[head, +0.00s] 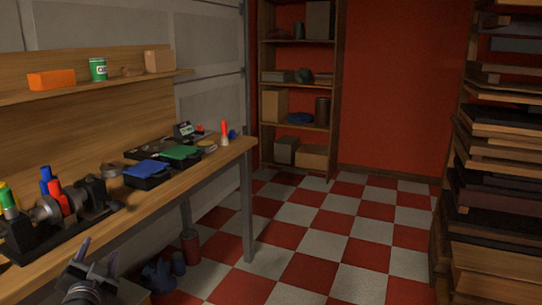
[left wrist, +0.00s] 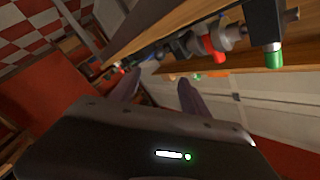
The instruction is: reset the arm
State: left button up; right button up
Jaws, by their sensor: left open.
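My left gripper (head: 92,265) is at the lower left of the head view, in front of and below the workbench's front edge. Its two fingers stand apart, with nothing between them. In the left wrist view the same gripper's fingers (left wrist: 155,88) reach away from the camera, open and empty. The workbench (head: 222,153) runs along the left wall, and its edge also shows at the top of the left wrist view. My right gripper shows in neither view.
A bench grinder-like machine (head: 45,212) with red, blue and green parts stands at the bench's near end. Blue-topped (head: 147,169) and green-topped (head: 181,152) boxes lie farther along. A loaded rack (head: 500,180) stands right. The checkered floor (head: 330,245) between is clear.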

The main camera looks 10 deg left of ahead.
pick_arm(q)
jog(key=s+d+f+n+g+h, duration=0.25)
jog(key=d+f, duration=0.45)
jog(key=f, duration=0.4)
jog(key=s+d+f+n+g+h, duration=0.2)
jog(key=d+f+n+g+h, duration=0.1)
jog(key=d+f, duration=0.55)
jog(key=s+d+f+n+g+h, duration=0.25)
jog(key=d+f, duration=0.25)
jog(key=f, duration=0.7)
jog(key=s+d+f+m+g+h, duration=0.15)
jog(key=s+d+f+g, duration=0.25)
jog(key=s+d+f, duration=0.45)
jog(key=s+d+f+m+g+h, duration=0.15)
jog(key=s+d+f+g, duration=0.35)
jog(key=s+d, duration=0.7)
notch_tip(320, 180, up, 16)
jog(key=t+p, duration=0.1)
jog(key=p, duration=1.6)
jog(key=shift+w+a+r+n+h+p, duration=0.15)
jog(key=shift+w+a+n+h+p, duration=0.15)
jog(key=shift+w+a+n, duration=0.1)
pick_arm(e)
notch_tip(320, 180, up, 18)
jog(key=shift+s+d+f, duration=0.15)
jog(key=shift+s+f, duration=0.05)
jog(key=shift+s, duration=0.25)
